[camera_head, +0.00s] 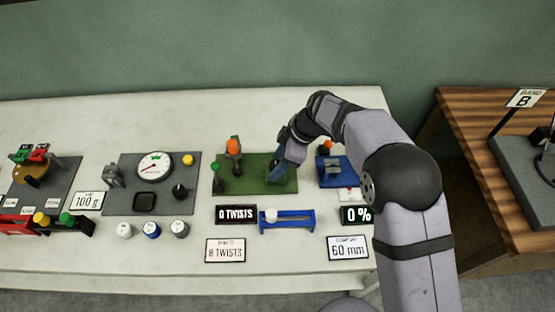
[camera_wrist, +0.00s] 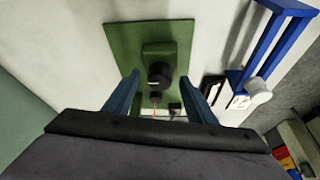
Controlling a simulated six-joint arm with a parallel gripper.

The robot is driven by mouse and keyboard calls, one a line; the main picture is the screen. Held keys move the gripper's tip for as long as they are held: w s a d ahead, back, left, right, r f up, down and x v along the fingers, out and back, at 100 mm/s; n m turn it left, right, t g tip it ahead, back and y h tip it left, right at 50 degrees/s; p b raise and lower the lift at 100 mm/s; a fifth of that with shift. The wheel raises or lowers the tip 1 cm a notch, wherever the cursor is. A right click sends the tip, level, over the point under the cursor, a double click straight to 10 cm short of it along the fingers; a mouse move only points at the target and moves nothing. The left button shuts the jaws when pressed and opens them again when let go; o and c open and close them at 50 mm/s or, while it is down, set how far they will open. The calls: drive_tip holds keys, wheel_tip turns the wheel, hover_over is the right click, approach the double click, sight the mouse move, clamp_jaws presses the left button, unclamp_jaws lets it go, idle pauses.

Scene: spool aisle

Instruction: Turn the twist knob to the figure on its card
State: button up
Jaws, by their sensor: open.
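The twist unit is a green board (camera_head: 255,186). In the wrist view the board (camera_wrist: 120,38) carries a green block with a round black knob (camera_wrist: 159,72), most likely the twist knob. My gripper (camera_head: 279,171) is over the right part of the board. In the wrist view its blue fingers (camera_wrist: 160,78) are open, one on each side of the black knob; I cannot tell whether they touch it. The knob is not clear in the head view. The black display (camera_head: 236,214) reads 0 TWISTS. The white card (camera_head: 225,251) reads 8 TWISTS.
An orange-topped post (camera_head: 233,147) and a green-topped post (camera_head: 216,168) stand at the board's left. A blue rack (camera_head: 287,226) with a white cap is in front. A blue unit (camera_head: 335,180) is at right, a grey gauge board (camera_head: 115,205) at left.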

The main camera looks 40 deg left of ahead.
drive_tip(key=shift+a+f, duration=0.1)
drive_tip(key=shift+f, duration=0.1)
drive_tip(key=c, duration=1)
drive_tip(key=shift+c, duration=0.2)
